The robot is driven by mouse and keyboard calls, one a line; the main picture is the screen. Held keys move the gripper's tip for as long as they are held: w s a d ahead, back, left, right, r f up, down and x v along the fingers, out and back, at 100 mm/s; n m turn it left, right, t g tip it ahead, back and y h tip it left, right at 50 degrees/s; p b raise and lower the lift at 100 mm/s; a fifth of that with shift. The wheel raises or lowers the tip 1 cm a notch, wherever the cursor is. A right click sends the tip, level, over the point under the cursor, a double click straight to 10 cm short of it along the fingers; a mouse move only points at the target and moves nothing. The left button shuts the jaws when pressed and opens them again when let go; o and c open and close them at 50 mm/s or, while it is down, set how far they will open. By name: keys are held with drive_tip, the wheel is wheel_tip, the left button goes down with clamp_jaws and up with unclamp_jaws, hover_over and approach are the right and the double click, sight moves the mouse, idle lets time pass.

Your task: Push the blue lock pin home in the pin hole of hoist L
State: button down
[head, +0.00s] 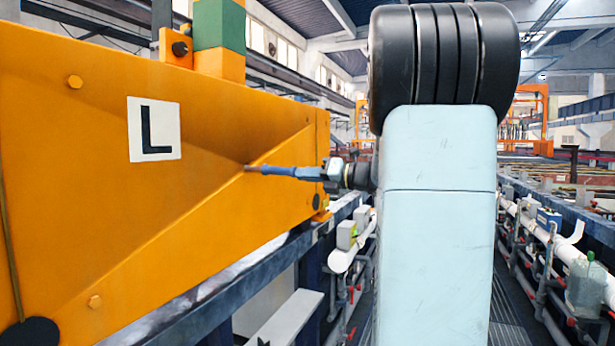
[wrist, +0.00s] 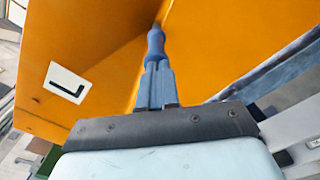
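Hoist L is the orange beam (head: 60,130) on the left of the head view, with a white plate (head: 154,129) marked L. It also fills the upper wrist view (wrist: 220,50). The blue lock pin (head: 275,170) reaches sideways from my gripper (head: 322,174) to the orange face, right of and below the plate. In the wrist view my gripper (wrist: 157,70) is shut on the blue pin (wrist: 155,42), whose far end meets the orange surface. The pin hole is hidden behind the pin's tip; I cannot tell how deep the pin sits.
A green and orange block (head: 219,38) stands on top of the beam. A blue-grey rail (head: 260,265) runs below it. White pipes (head: 560,245) and fittings line the right side. My arm blocks the middle of the head view.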

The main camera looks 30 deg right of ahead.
sight(286, 173)
drive_tip(key=shift+x, duration=3.15)
idle(0.8)
drive_tip(key=v, duration=1.6)
drive_tip(key=shift+s+d, duration=0.25)
drive_tip(key=s+a+f+n+g+h, duration=0.1)
drive_tip(key=s+a+f+n+g, duration=0.3)
drive_tip(key=a+n, duration=0.4)
drive_tip(key=s+a+f+n+g+h, duration=0.1)
drive_tip(key=s+a+f+n+g, duration=0.4)
drive_tip(key=a, duration=0.6)
drive_tip(key=s+a+f+n+h, duration=0.1)
drive_tip(key=s+f+n+h, duration=0.3)
drive_tip(key=n, duration=0.7)
drive_tip(key=s+a+f+n+h, duration=0.2)
drive_tip(key=s+f+n+h, duration=0.2)
drive_tip(key=s+n, duration=0.3)
drive_tip(key=n+h, duration=0.1)
drive_tip(key=n, duration=0.4)
drive_tip(key=shift+s+a+f, duration=0.25)
drive_tip(key=shift+s, duration=0.15)
drive_tip(key=shift+a, duration=0.1)
